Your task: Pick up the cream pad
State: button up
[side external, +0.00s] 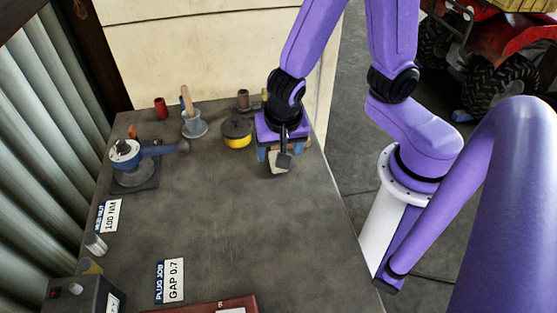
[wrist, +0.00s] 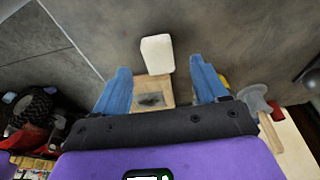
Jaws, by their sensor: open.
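The cream pad (wrist: 157,54) is a small pale block with rounded corners. In the wrist view it lies just beyond a light wooden box (wrist: 141,82) with a dark patch inside. It is ahead of the gap between the blue fingers of my gripper (wrist: 160,66). In the side view the pad (side external: 275,168) shows at the table's right part, partly hidden by my gripper (side external: 273,154). My gripper is open and empty, low over the box, with one finger on each side of it. Whether the fingers touch the box cannot be told.
Behind my gripper stand a black-and-yellow tape roll (side external: 237,140) and a grey cup with a wooden handle (side external: 194,127). A blue-and-grey tool (side external: 126,155) sits at the left. Label cards (side external: 170,281) lie in front. The table's middle is clear; its right edge is close.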

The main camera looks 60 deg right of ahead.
jog(key=x, duration=0.3)
jog(key=shift+d, duration=0.2)
jog(key=shift+w+d+f, duration=0.1)
jog(key=shift+w+f, duration=0.1)
jog(key=shift+f, duration=0.45)
jog(key=shift+c, duration=0.3)
jog(key=c, duration=1.1)
jog(key=shift+o, duration=0.2)
jog(key=shift+r, duration=0.1)
jog(key=shift+r, duration=0.8)
jog(key=s+d+r, duration=0.2)
jog(key=s+r, duration=0.3)
jog(key=s, duration=0.1)
jog(key=s+d+r, duration=0.2)
jog(key=s+r, duration=0.4)
jog(key=s, duration=0.1)
jog(key=shift+d, duration=0.25)
